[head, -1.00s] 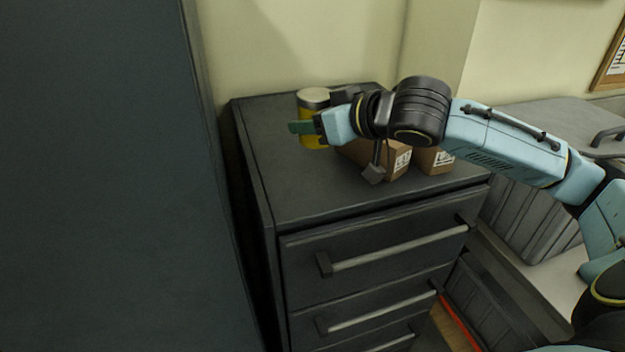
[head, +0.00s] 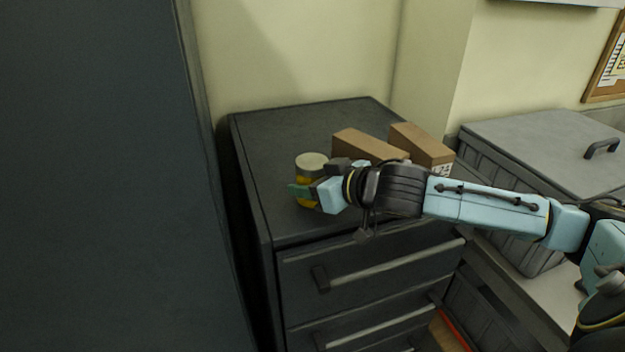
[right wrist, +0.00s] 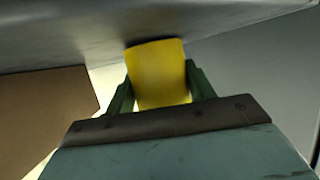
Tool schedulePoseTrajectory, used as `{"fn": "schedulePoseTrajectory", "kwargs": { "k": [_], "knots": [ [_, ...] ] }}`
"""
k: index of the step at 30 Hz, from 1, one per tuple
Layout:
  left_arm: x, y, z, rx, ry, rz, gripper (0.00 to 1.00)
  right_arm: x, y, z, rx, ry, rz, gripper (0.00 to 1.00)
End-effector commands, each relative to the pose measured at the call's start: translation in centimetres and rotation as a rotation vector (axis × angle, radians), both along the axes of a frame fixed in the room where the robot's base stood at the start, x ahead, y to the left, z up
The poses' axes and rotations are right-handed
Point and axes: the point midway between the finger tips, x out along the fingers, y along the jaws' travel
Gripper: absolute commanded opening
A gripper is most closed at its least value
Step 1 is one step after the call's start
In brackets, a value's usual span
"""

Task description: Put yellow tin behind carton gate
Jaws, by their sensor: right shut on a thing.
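The yellow tin (head: 311,169) with a pale lid is near the front left of the dark cabinet top (head: 262,140). My right gripper (head: 304,194) is shut on the tin, with green fingers around its body. In the right wrist view the yellow tin (right wrist: 160,75) sits between the two fingers of the right gripper (right wrist: 160,92). Two brown cartons, a left carton (head: 368,146) and a right carton (head: 422,148), stand side by side with a narrow gap, behind and right of the tin. I cannot tell whether the tin touches the cabinet top. My left gripper is not in view.
A tall dark panel (head: 90,180) rises on the left. A pale wall (head: 300,50) stands behind the cabinet. A grey lidded case (head: 540,140) is at right. The cabinet top is clear at the back left.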

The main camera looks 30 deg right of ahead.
Motion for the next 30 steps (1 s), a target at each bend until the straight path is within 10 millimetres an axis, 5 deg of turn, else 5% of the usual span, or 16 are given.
{"fn": "schedulePoseTrajectory", "kwargs": {
  "k": [8,9,13,27,30],
  "knots": [
    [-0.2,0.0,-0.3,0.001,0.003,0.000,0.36,0.0,0.0,-0.3,0.001,-0.003,0.001,0.19],
    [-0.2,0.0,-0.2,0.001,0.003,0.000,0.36,0.0,0.0,-0.4,0.001,0.000,0.000,0.58],
    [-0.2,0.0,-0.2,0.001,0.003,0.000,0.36,0.0,0.0,-0.3,0.001,0.000,0.000,0.75],
    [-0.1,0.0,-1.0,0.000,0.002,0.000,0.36,0.0,0.0,-0.4,-0.001,-0.001,0.000,0.75],
    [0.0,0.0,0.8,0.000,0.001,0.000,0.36,-0.2,0.4,0.8,0.002,0.001,0.015,0.75]
  ]
}}
